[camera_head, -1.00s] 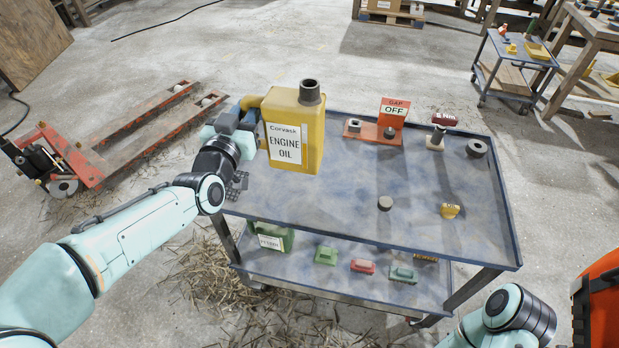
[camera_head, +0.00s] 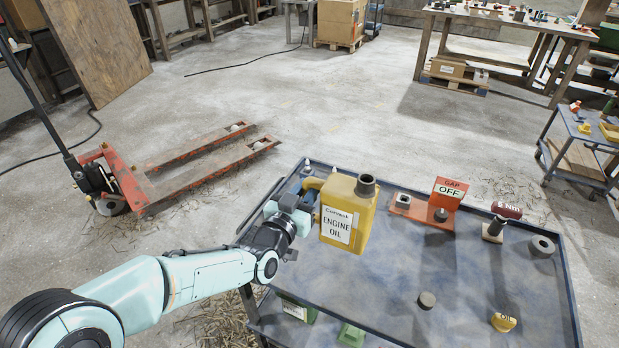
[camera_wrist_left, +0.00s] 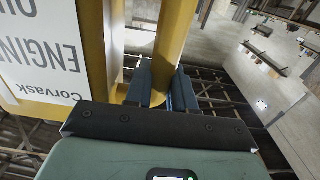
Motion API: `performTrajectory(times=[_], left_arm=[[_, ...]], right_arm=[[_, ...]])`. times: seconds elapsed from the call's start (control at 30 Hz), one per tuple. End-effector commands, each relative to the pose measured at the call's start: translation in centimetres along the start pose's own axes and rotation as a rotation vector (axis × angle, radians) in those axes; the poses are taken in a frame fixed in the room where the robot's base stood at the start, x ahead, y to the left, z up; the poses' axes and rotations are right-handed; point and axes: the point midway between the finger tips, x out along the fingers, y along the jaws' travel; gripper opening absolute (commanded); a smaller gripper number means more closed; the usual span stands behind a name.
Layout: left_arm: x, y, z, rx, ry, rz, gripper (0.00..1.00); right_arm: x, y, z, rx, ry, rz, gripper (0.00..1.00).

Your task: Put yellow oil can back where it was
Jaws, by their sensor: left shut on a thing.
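The yellow oil can (camera_head: 349,212) has a grey cap and a white label reading "Corvask ENGINE OIL". It is upright at the far left part of the blue cart top (camera_head: 455,285). I cannot tell whether its base touches the surface. My left gripper (camera_head: 308,196) is at the can's left side, shut on its handle. In the left wrist view the fingers (camera_wrist_left: 160,88) close around the yellow handle (camera_wrist_left: 174,45), with the can's label beside them. My right gripper is not in view.
A red pallet truck (camera_head: 165,180) stands on the floor at left.

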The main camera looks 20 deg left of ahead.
Motion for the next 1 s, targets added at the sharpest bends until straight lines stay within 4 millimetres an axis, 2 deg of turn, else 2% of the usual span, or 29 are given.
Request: performTrajectory(times=[0.1,0.3,0.57,0.8,1.0], left_arm=[[0.0,0.0,2.6,-0.003,0.002,0.0,0.0],[0.0,0.0,5.7,-0.003,0.005,0.0,0.0],[0.1,-0.1,7.3,-0.002,0.005,0.0,0.0],[0.0,-0.1,10.3,-0.003,0.005,0.0,0.0],[0.0,-0.1,10.9,-0.002,0.008,0.0,0.0]], right_arm=[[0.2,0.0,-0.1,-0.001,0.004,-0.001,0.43],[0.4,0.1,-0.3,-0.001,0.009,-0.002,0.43],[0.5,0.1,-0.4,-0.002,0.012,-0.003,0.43],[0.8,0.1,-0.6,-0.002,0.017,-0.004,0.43],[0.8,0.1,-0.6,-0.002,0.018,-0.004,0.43]])
